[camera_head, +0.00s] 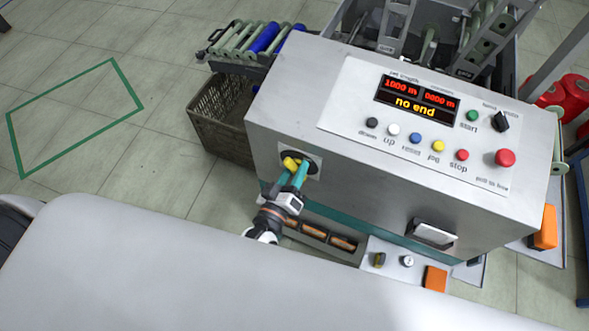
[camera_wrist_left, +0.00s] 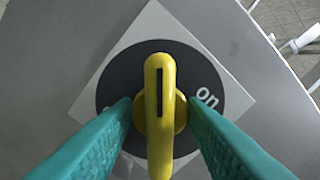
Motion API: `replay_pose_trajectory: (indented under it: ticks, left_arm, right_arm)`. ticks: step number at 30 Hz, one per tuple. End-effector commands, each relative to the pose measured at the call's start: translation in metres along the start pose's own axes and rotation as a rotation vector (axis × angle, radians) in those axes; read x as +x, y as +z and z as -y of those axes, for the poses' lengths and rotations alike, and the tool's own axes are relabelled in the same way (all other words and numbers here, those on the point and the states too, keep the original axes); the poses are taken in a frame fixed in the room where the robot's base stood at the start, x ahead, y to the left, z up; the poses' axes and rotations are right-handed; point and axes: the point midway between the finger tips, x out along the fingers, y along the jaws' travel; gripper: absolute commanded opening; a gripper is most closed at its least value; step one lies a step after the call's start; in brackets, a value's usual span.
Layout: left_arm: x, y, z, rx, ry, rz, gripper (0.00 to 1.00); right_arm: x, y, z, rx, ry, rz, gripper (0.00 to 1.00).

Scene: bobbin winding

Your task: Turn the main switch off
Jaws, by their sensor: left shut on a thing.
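The main switch has a yellow handle (camera_head: 290,162) on a round black dial, on the grey front of the machine. In the left wrist view the handle (camera_wrist_left: 160,85) stands upright in the picture, with a dark slot along it. The word "on" shows on the dial (camera_wrist_left: 180,52) to the right of the handle; a label at the left is mostly hidden by a finger. My left gripper (camera_head: 294,171) is shut on the handle, one teal finger on each side. My right gripper is not in view.
The control panel (camera_head: 350,118) on top has a lit display (camera_head: 416,103) reading "no end", several buttons and a red stop knob (camera_head: 505,158). A brown crate (camera_head: 222,122) stands left of the machine. A lower shelf (camera_head: 400,275) with small parts sticks out at the front.

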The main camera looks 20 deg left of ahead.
Motion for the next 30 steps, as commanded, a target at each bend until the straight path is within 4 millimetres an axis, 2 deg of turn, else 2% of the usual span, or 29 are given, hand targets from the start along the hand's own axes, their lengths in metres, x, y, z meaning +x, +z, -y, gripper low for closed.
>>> replay_pose_trajectory:
  ticks: [3, 6, 14, 21, 27, 28, 30]
  left_arm:
    - [-0.0002, -0.0009, -0.0005, -0.168, -0.002, -0.003, 0.11]
    - [-0.0001, -0.0008, -0.0004, -0.259, 0.0, -0.002, 0.11]
    - [-0.0002, -0.0007, -0.0003, -0.287, 0.0, -0.002, 0.11]
    - [-0.0001, -0.0011, -0.0007, -0.578, -0.001, -0.002, 0.11]
    - [-0.0002, -0.0005, -0.0002, -0.601, 0.001, -0.002, 0.11]
    - [-0.0002, -0.0005, -0.0002, -0.6, 0.001, -0.002, 0.4]
    - [-0.0002, -0.0005, -0.0002, -0.6, 0.001, -0.001, 0.51]
  right_arm:
    - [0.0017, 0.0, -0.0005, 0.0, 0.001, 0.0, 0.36]
    - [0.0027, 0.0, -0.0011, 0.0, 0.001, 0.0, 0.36]
    - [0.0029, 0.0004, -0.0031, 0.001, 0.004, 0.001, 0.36]
    - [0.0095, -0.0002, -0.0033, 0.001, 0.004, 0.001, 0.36]
    - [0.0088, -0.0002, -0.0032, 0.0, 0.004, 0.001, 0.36]
    - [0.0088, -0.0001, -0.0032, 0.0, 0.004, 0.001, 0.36]
    - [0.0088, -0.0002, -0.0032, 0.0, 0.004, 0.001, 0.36]
